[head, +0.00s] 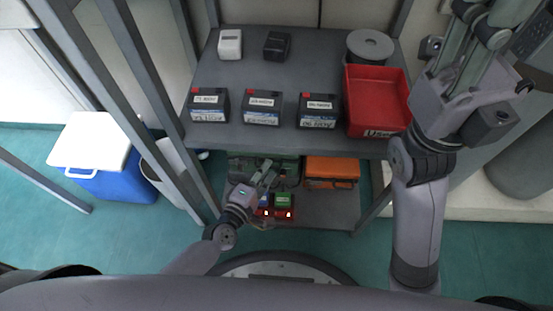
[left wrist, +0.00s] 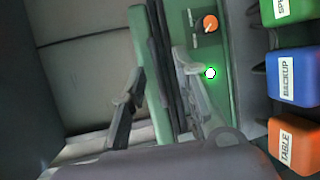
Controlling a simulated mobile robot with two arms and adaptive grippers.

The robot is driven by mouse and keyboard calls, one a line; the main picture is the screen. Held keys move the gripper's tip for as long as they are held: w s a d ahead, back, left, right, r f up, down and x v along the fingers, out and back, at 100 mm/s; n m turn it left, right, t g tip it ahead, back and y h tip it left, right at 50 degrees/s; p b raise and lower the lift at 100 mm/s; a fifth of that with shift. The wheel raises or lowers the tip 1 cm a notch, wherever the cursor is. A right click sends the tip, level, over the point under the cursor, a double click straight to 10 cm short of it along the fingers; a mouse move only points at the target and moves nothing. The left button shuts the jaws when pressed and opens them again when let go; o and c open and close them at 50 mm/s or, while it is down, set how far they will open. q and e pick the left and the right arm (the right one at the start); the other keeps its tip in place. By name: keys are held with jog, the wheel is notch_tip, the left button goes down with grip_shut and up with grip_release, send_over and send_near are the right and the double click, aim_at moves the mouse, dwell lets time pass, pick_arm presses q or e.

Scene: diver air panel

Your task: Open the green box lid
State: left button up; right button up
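The green box (head: 288,174) sits on the lower shelf, mostly in shadow under the upper shelf. In the left wrist view a green panel (left wrist: 220,45) has an orange knob (left wrist: 210,23) and a lit green lamp (left wrist: 210,73). A narrow green edge (left wrist: 148,70) runs alongside dark strips. My left gripper (head: 268,172) is at the front of the green box. In the left wrist view its fingers (left wrist: 158,88) are apart, with the green edge between them; contact is unclear. My right gripper (head: 484,35) is raised at upper right, away from the box; its opening is unclear.
Green, blue and orange labelled blocks (left wrist: 292,78) line the panel's right side. An orange case (head: 332,170) stands right of the green box. The upper shelf (head: 270,143) holds batteries and a red bin (head: 377,98). A blue cooler (head: 100,182) stands on the floor at left.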

pick_arm(q)
jog(key=shift+w+d, duration=0.15)
jog(key=shift+w, duration=0.25)
grip_shut()
dwell(0.7)
